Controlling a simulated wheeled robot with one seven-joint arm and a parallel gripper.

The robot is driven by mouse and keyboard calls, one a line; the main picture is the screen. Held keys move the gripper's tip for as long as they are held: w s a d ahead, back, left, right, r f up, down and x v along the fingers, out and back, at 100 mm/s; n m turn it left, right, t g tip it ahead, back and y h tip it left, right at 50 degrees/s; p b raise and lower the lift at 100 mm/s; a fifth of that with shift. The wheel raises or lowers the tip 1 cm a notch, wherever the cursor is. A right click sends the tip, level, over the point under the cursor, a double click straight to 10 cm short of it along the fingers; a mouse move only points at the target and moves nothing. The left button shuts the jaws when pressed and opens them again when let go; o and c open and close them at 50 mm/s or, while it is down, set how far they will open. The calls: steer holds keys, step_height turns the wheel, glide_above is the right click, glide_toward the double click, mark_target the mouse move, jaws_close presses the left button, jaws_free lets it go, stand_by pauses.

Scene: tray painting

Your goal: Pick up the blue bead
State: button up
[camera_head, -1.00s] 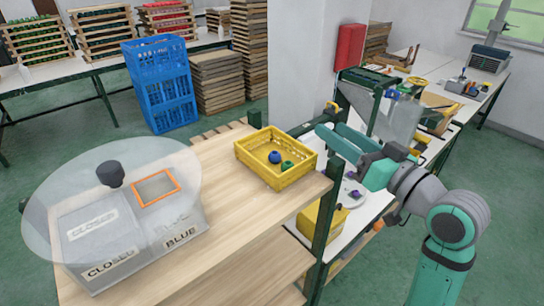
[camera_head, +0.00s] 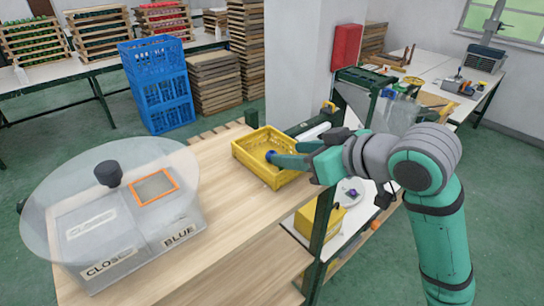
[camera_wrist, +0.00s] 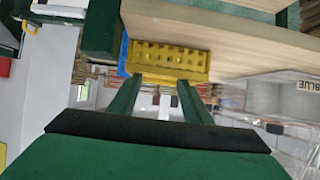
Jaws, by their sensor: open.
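The blue bead (camera_head: 270,156) lies in the yellow tray (camera_head: 240,153) on the wooden shelf top. It shows just at the left tip of my gripper (camera_head: 284,153), which is open and reaches over the tray's right side. I cannot tell whether the fingers touch the bead. In the wrist view, the two fingers of my gripper (camera_wrist: 158,80) stand apart with nothing seen between them. The yellow tray (camera_wrist: 180,62) shows just beyond them, and the bead does not show there. The green bead seen earlier is hidden behind my gripper.
A grey box (camera_head: 105,225) labelled CLOSED and BLUE stands left, under a clear round disc (camera_head: 52,195) with a black knob and an orange-framed window (camera_head: 153,187). Bare wood (camera_head: 225,195) lies between box and tray. A green post (camera_head: 325,215) stands at the shelf's right.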

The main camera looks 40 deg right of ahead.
steer(key=x, duration=0.4)
steer(key=shift+w+a+f, duration=0.2)
steer(key=shift+w+a, duration=0.05)
steer(key=shift+a, duration=0.1)
steer(key=shift+w+f, duration=0.25)
steer(key=shift+w, duration=0.35)
steer(key=shift+a, duration=0.1)
steer(key=shift+s, duration=0.1)
steer(key=c, duration=0.8)
steer(key=shift+s, duration=0.2)
steer(key=shift+c, duration=1.2)
